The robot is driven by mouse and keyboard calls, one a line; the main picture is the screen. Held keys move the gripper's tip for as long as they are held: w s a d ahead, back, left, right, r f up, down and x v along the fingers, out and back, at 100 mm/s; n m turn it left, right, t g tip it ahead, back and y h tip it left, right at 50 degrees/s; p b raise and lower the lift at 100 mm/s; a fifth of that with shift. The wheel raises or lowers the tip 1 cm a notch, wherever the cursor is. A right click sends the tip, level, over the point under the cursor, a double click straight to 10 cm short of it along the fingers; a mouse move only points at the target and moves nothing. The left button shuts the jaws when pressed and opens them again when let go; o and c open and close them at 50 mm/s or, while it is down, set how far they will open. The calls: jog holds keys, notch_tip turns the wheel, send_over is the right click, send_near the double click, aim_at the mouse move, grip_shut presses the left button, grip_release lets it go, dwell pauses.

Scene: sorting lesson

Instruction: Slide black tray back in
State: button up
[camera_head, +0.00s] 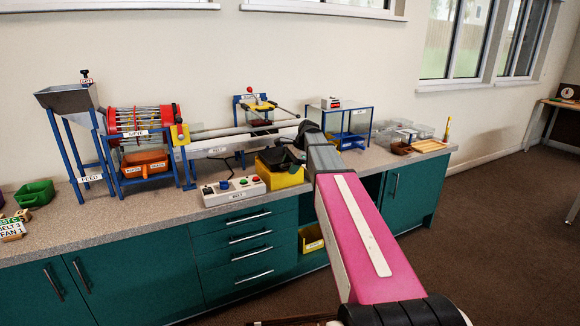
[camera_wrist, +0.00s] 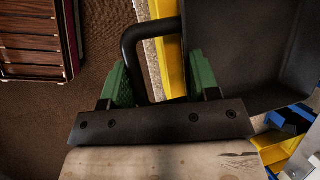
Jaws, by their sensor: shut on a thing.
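The black tray (camera_wrist: 255,45) fills the upper right of the wrist view, and its dark handle (camera_wrist: 131,48) loops out to the left. My gripper (camera_wrist: 157,68) has its green fingers on either side of the handle bar and is shut on it. In the head view the black tray (camera_head: 276,158) shows partly above a yellow bin (camera_head: 283,179) on the counter. My arm hides part of this spot, and the fingers are not clear there. I cannot tell how far out the tray is.
A control box with coloured buttons (camera_head: 233,190) stands left of the yellow bin. The red sieve drum (camera_head: 140,121) with its blue frame is further left. A blue-framed stand (camera_head: 341,124) and clear boxes (camera_head: 402,132) are at the right. Another yellow bin (camera_head: 311,238) sits in the open shelf below.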

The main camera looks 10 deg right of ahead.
jog(key=o, duration=1)
jog(key=shift+o, duration=0.2)
